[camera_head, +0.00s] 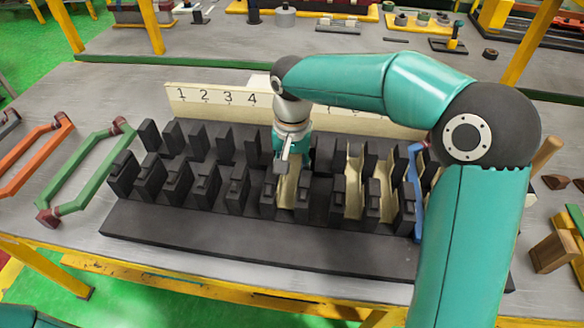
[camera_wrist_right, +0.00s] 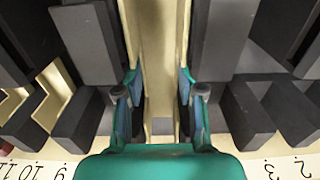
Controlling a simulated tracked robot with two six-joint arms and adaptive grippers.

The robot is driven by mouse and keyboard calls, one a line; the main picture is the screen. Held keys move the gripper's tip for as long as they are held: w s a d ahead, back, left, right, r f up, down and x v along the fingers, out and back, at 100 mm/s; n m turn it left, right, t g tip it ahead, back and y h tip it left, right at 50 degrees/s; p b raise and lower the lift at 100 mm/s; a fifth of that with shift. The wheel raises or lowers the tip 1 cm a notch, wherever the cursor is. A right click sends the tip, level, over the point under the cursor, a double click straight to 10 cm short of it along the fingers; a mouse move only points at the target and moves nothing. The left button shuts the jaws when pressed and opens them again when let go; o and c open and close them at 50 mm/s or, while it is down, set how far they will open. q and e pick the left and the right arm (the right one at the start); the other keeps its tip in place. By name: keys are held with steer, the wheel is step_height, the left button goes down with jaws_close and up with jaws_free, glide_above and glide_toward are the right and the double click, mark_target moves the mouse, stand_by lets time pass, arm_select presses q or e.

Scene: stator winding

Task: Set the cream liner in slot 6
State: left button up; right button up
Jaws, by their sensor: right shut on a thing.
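The cream liner (camera_head: 288,190) is a long pale channel in the middle of the black slotted stator block (camera_head: 230,238). It lies in or just above a gap between two black teeth, apparently the sixth from the left; how deep it sits I cannot tell. My right gripper (camera_head: 291,162) is over its far part, pointing down and shut on it. In the right wrist view the liner (camera_wrist_right: 163,50) runs lengthwise between the two fingers (camera_wrist_right: 160,100). My arm hides the middle slot numbers. My left gripper is not in view.
A cream number board (camera_head: 215,98) stands behind the teeth. Other cream liners (camera_head: 353,190) sit in slots to the right. A blue bar-shaped piece (camera_head: 416,190) stands near the right end. Green (camera_head: 80,170) and orange (camera_head: 35,155) frames lie left. A wooden block (camera_head: 548,254) lies right.

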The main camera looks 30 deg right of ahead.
mark_target(292, 176)
steer(key=shift+f, duration=0.4)
steer(key=o, duration=0.9)
steer(key=shift+o, duration=0.2)
steer(key=shift+r, duration=0.15)
steer(key=shift+r+p, duration=0.4)
steer(key=shift+r, duration=0.15)
steer(key=shift+r, duration=0.15)
step_height(292, 176, up, 8)
steer(key=p, duration=0.6)
steer(key=shift+f+p, duration=0.25)
steer(key=shift+p, duration=0.05)
